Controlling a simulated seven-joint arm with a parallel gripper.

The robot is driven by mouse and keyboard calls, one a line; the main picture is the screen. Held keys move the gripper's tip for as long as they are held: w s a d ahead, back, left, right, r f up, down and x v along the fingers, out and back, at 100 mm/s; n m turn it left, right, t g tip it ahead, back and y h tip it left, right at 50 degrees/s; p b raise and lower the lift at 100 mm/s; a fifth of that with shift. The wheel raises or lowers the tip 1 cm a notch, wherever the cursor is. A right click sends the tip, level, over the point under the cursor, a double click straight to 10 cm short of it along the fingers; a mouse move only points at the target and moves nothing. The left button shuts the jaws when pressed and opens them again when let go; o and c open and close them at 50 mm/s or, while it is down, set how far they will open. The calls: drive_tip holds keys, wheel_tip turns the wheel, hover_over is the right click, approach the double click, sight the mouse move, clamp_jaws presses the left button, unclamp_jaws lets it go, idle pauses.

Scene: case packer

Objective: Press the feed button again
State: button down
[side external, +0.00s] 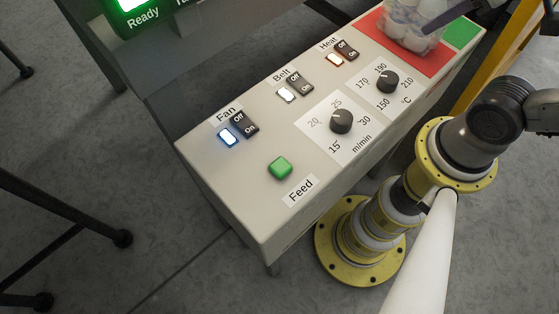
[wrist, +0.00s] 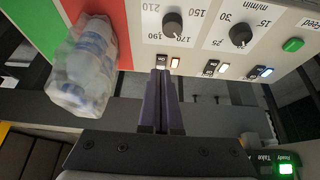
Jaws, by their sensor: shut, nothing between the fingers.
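The green feed button (side external: 280,168) sits on the near left part of the pale control panel (side external: 235,190), above its "Feed" label. It also shows at the upper right of the wrist view (wrist: 293,45). My gripper (wrist: 160,74) is shut and empty in the wrist view. Its fingertips appear just below the heat switch, to the left of the feed button and well apart from it. In the side view only a dark part of it seems to show at the top right edge, by the wrapped pack.
A clear-wrapped pack of bottles (side external: 415,24) stands on the red area (side external: 375,30); a green area (side external: 461,33) is beside it. The fan (side external: 229,136), belt (side external: 287,95) and heat (side external: 335,60) switches are lit. Two black dials (side external: 341,121) stand up. A green "Ready" light (side external: 133,4) glows.

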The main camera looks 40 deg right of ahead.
drive_tip(key=w+a+r+t+y, duration=0.25)
drive_tip(key=w+a+r, duration=0.2)
drive_tip(key=w, duration=0.25)
drive_tip(key=n+g+y, duration=0.4)
drive_tip(key=y, duration=0.2)
hover_over(288, 165)
wheel_tip(288, 165, down, 7)
drive_tip(key=shift+f, duration=0.1)
drive_tip(key=shift+f, duration=4.3)
